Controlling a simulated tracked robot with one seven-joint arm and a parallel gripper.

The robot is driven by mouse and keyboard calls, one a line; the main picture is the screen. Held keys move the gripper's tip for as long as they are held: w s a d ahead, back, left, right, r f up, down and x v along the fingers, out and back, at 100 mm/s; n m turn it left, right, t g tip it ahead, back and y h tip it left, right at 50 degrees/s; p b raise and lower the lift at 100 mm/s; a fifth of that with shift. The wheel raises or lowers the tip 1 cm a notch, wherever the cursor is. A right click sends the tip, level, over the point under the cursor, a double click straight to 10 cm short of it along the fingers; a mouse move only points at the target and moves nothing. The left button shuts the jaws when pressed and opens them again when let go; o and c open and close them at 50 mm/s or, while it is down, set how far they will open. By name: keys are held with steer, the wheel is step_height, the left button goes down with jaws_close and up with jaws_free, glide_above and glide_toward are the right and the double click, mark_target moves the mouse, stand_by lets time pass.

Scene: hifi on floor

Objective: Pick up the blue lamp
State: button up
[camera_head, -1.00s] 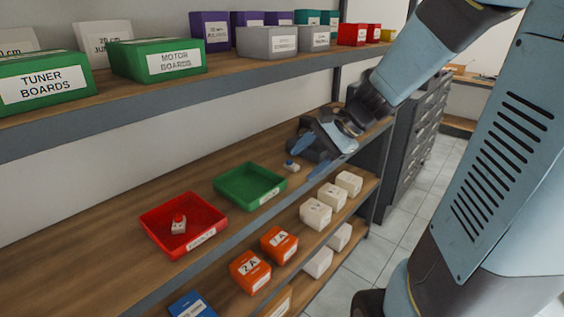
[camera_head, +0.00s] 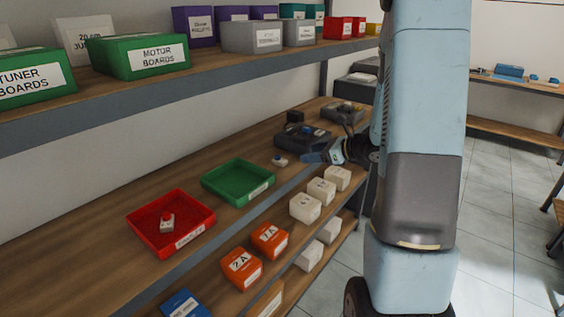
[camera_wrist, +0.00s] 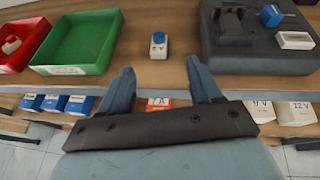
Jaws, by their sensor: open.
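The blue lamp (camera_wrist: 158,45) is a small white block with a blue top. It stands on the middle wooden shelf, between the green tray and a dark grey device in the wrist view. In the head view the lamp (camera_head: 280,160) sits just right of the green tray. My gripper (camera_wrist: 158,85) is open and empty, its two blue fingers pointing toward the lamp. The lamp lies beyond the fingertips, roughly centred between them and not touched. In the head view my gripper (camera_head: 312,158) is at the shelf's front edge, right of the lamp.
The green tray (camera_head: 268,185) is empty. The red tray (camera_head: 140,232) holds a white block with a red top. The dark device (camera_wrist: 262,62) stands close right of the lamp. Orange boxes (camera_head: 242,269) and white boxes fill the shelf below. An upper shelf (camera_head: 200,77) overhangs.

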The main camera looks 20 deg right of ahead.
mark_target(278, 156)
steer(key=x, duration=1.3)
steer(key=shift+r, duration=0.15)
steer(key=shift+s, duration=0.1)
jaws_close()
steer(key=shift+r, duration=0.1)
